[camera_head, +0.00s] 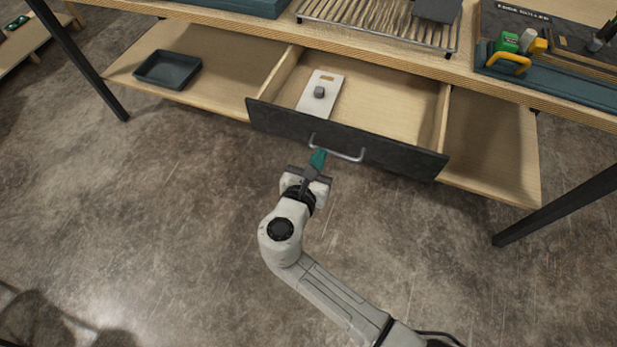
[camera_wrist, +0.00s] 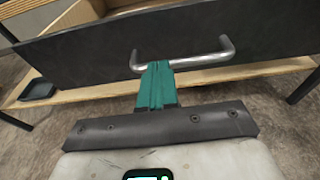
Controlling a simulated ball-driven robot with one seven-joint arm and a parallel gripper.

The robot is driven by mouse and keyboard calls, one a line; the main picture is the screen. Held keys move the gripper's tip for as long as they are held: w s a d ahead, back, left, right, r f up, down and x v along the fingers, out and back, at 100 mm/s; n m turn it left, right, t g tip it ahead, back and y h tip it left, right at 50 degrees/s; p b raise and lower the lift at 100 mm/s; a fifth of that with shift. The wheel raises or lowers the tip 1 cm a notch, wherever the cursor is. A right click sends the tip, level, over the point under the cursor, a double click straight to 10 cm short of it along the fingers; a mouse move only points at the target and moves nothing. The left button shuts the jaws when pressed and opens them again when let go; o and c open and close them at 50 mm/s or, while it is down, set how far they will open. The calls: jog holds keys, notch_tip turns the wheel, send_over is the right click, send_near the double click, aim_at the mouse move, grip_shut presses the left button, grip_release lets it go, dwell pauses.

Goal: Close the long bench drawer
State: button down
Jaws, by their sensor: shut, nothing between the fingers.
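The long bench drawer (camera_head: 400,158) hangs open below the bench top, with its dark front panel towards me. A light board with a small grey knob (camera_head: 320,93) lies inside it. A silver bar handle (camera_head: 338,150) is on the drawer front. My gripper (camera_head: 317,158) has its teal fingers shut and empty, close to the left part of the handle. In the wrist view the fingertips (camera_wrist: 156,68) overlap the handle (camera_wrist: 190,62) near its left half. I cannot tell whether they touch it.
A lower shelf with a dark tray (camera_head: 168,69) lies left of the drawer. The bench top (camera_head: 380,65) carries a wire rack (camera_head: 375,22) and a yellow-handled tool (camera_head: 510,62). Dark bench legs (camera_head: 555,205) stand at both sides. The concrete floor in front is clear.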

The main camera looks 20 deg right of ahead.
aim_at(350, 93)
jog(key=r+b+x, duration=0.1)
jog(key=x, duration=0.7)
jog(key=r+b+x, duration=0.1)
jog(key=r+x, duration=0.1)
jog(key=x, duration=0.6)
jog(key=d+r+b+x, duration=0.1)
jog(key=r+x, duration=0.1)
jog(key=x, duration=0.6)
jog(key=shift+w+d+b, duration=0.25)
jog(key=shift+w+b, duration=0.05)
jog(key=shift+w, duration=0.1)
jog(key=shift+w+d, duration=0.45)
jog(key=shift+d, duration=0.05)
jog(key=shift+w+r, duration=0.15)
jog(key=shift+r, duration=0.05)
jog(key=shift+d+r, duration=0.1)
